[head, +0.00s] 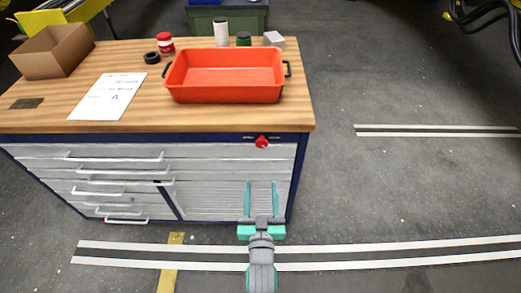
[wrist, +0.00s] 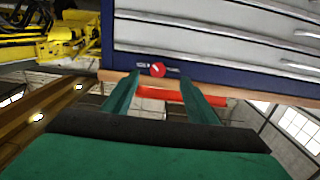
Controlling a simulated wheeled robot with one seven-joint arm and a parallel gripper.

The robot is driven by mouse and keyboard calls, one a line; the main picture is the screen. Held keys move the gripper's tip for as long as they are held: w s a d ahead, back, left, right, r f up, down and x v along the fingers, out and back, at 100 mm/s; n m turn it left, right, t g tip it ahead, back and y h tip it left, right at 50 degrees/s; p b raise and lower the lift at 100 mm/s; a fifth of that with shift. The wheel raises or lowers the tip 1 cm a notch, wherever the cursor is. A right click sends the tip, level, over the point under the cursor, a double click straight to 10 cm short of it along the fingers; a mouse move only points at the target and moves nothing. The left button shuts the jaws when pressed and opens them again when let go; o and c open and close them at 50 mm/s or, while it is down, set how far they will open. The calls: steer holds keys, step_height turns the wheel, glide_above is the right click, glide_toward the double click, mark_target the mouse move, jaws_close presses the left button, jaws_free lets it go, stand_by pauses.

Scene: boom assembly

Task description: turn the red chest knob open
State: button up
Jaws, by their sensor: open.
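The red knob (head: 262,142) sits on the dark blue strip below the wooden top, near the right end of the chest (head: 170,134). Small white lettering flanks it, too small to read. In the wrist view, which looks upside down, the red knob (wrist: 158,70) shows beyond the fingertips, roughly between them. My gripper (head: 261,184) has two teal fingers, open and empty. In the head view it appears below the knob, in front of the chest's right side. In the wrist view its fingers (wrist: 158,84) point toward the knob, apart from it.
An orange tray (head: 225,96) stands on the chest's wooden top (head: 135,60), near the front edge. Also there are a cardboard box (head: 52,52), a paper sheet (head: 108,97), a black ring, a few containers and a grey block. Drawer handles (head: 122,178) stick out. Floor to the right is clear.

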glide_toward(262, 145)
steer(key=w, duration=0.7)
steer(key=shift+f, duration=0.3)
steer(key=shift+w+a, duration=0.35)
steer(key=shift+w, duration=0.05)
steer(key=shift+d, duration=0.5)
steer(key=shift+a, duration=0.2)
steer(key=c, duration=1.1)
